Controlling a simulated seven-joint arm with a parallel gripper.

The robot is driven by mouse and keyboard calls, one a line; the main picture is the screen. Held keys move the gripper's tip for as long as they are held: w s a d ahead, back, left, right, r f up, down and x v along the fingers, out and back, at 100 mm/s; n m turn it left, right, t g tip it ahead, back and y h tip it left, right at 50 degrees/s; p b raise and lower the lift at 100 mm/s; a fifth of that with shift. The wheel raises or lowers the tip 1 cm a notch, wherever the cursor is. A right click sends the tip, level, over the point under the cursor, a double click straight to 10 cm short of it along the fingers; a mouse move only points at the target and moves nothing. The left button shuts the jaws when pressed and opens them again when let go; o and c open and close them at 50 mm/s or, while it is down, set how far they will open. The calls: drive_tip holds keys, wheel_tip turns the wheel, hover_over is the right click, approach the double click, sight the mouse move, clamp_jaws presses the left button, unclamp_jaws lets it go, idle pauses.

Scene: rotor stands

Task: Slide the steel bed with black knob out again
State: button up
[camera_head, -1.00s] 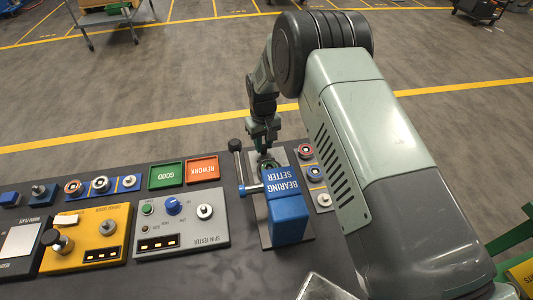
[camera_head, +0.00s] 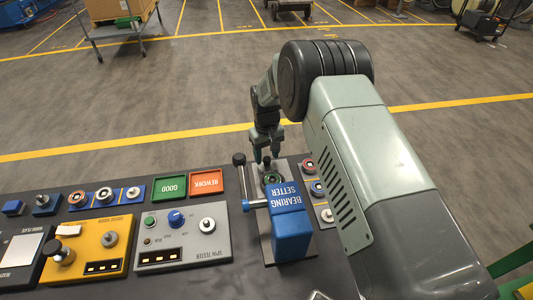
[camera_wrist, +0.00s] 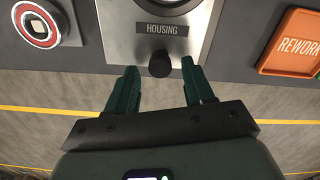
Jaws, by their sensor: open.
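The steel bed (camera_wrist: 118,30) is a flat plate with a HOUSING label and a black knob (camera_wrist: 160,64) at its near edge in the wrist view. In the head view the bed (camera_head: 281,164) shows partly at the front of the blue bearing setter (camera_head: 290,232). My gripper (camera_wrist: 160,70) is open, with one green finger on each side of the knob and a gap on both sides. In the head view my gripper (camera_head: 266,158) points down at the bed's far end. The round seat on the bed is cut off by the wrist view's top edge.
The black-knobbed lever (camera_head: 239,160) stands left of the setter. Green GOOD (camera_head: 169,187) and orange REWORK (camera_head: 206,183) trays lie to its left, and a strip of ringed parts (camera_head: 317,188) to its right. The floor beyond the bench edge is free.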

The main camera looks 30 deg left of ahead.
wheel_tip(320, 180, up, 11)
drive_tip(key=shift+f, duration=0.15)
idle(0.6)
drive_tip(key=w+d+r+m+t, duration=0.15)
drive_tip(key=w+d+r, duration=0.25)
drive_tip(key=d+r, duration=0.85)
drive_tip(key=s+d+r+m+t+y, duration=0.1)
drive_tip(key=s+d+r+m, duration=0.1)
drive_tip(key=d+r, duration=0.55)
drive_tip(key=s+d+r+m, duration=0.2)
drive_tip(key=s+d+r, duration=0.1)
drive_tip(key=d+r, duration=0.45)
drive_tip(key=s+d+r+m+t, duration=0.1)
drive_tip(key=s+d+m, duration=0.2)
drive_tip(key=s+d, duration=0.6)
drive_tip(key=s+d+r+m+t+h, duration=0.1)
drive_tip(key=s+d+m+t, duration=0.1)
drive_tip(key=s+d, duration=0.7)
drive_tip(key=shift+s+m, duration=0.55)
drive_tip(key=shift+s, duration=0.7)
